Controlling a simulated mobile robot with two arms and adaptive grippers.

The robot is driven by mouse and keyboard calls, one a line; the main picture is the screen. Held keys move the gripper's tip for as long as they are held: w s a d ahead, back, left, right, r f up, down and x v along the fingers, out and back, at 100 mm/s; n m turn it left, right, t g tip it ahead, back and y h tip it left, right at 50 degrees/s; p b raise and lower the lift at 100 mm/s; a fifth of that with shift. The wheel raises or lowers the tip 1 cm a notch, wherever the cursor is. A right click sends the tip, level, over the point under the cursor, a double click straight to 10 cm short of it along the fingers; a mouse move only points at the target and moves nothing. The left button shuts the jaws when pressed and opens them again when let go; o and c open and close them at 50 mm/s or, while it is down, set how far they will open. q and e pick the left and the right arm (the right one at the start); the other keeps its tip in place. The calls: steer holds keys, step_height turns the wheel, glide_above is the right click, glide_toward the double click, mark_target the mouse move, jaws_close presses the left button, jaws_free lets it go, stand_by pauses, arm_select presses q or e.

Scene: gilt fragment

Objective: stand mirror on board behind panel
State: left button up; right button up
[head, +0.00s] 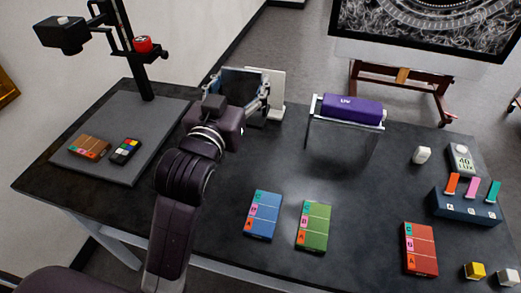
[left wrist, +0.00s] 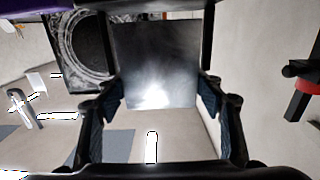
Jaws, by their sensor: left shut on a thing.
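My left gripper (head: 240,100) is shut on the mirror (head: 235,82), a dark, glossy square plate, above the back of the table. In the left wrist view the mirror (left wrist: 155,65) shows grey with a bright reflection, between the two fingers. A white upright panel (head: 278,92) stands just right of the gripper; its base is partly hidden. The grey board (head: 150,110) lies at the table's left, under a black column. A small brown labelled panel (head: 90,146) and a colour chart (head: 125,151) lie on its front part. My right gripper is not in view.
The column carries a camera (head: 65,35) and a red knob (head: 143,43). A purple UV lamp (head: 350,106) rests on a stand. Blue (head: 262,215), green (head: 313,226) and red (head: 420,249) labelled panels lie in front. The board's middle is bare.

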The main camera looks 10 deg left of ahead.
arm_select(q)
steer(key=f, duration=0.4)
steer(key=f+b, duration=0.1)
steer(key=f, duration=0.2)
steer(key=shift+s+a+f, duration=0.1)
steer(key=shift+s+a, duration=0.15)
steer(key=shift+s, duration=0.05)
steer(key=shift+w+d+f+b, duration=0.1)
steer(key=shift+f+b, duration=0.15)
steer(key=shift+f, duration=2.55)
steer(key=shift+d+f+b, duration=0.1)
steer(key=shift+f+b, duration=0.15)
steer(key=shift+f, duration=2.5)
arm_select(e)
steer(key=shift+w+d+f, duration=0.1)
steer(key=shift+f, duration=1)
arm_select(q)
steer(key=shift+f, duration=0.2)
steer(key=o, duration=1.8)
steer(key=shift+f, duration=0.1)
steer(key=shift+o, duration=1.4)
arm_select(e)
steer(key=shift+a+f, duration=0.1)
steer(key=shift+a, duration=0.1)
